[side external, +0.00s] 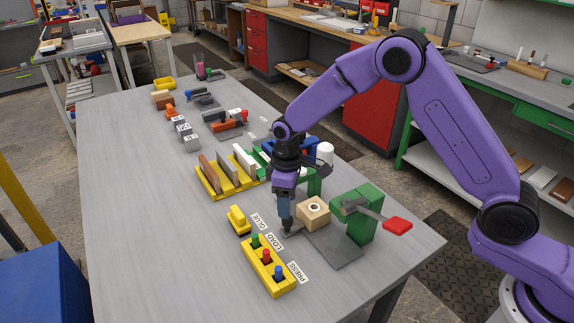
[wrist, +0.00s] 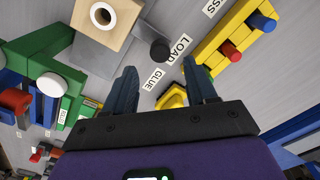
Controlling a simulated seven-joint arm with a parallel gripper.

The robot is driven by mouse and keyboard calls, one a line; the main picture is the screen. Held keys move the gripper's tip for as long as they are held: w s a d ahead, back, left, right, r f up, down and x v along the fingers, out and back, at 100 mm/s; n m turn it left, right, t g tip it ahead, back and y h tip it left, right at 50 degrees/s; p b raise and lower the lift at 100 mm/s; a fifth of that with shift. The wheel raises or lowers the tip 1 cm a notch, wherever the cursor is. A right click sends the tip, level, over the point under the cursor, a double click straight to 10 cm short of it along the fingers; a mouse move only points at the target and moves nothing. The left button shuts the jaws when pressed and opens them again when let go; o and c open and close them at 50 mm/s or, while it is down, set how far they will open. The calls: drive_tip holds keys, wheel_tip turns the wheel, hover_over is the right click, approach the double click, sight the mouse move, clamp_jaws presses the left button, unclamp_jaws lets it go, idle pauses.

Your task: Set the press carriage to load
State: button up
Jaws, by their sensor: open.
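The press carriage is a grey plate (side external: 292,231) bearing a light wooden block (side external: 314,211) with a white-ringed hole on top. In the wrist view the block (wrist: 101,16) is at the top left, and a black knob (wrist: 160,51) sticks out beside it. The LOAD label (wrist: 181,47) and GLUE label (wrist: 155,79) lie near the knob; the knob looks nearer LOAD, but its exact setting is unclear. The PRESS label (side external: 298,272) is further toward the front. My gripper (side external: 287,224) is open and points down beside the block. Its fingers (wrist: 160,68) hold nothing; contact with the knob is not visible.
A yellow peg holder (side external: 269,270) and a small yellow piece (side external: 238,220) lie left of the labels. A yellow rack (side external: 217,187) holds boards behind. The table's left front is clear.

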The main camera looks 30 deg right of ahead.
wheel_tip(320, 180, up, 12)
idle(0.4)
idle(0.3)
drive_tip(key=s+d+n, duration=0.1)
drive_tip(key=s+d, duration=0.4)
drive_tip(key=s, duration=0.6)
drive_tip(key=s+d+r+n, duration=0.1)
drive_tip(key=s+d, duration=0.4)
drive_tip(key=s, duration=0.7)
drive_tip(key=s+d+n, duration=0.1)
drive_tip(key=s+d, duration=0.4)
drive_tip(key=s, duration=0.6)
drive_tip(key=shift+s+r+n, duration=0.3)
drive_tip(key=shift+s+r, duration=0.05)
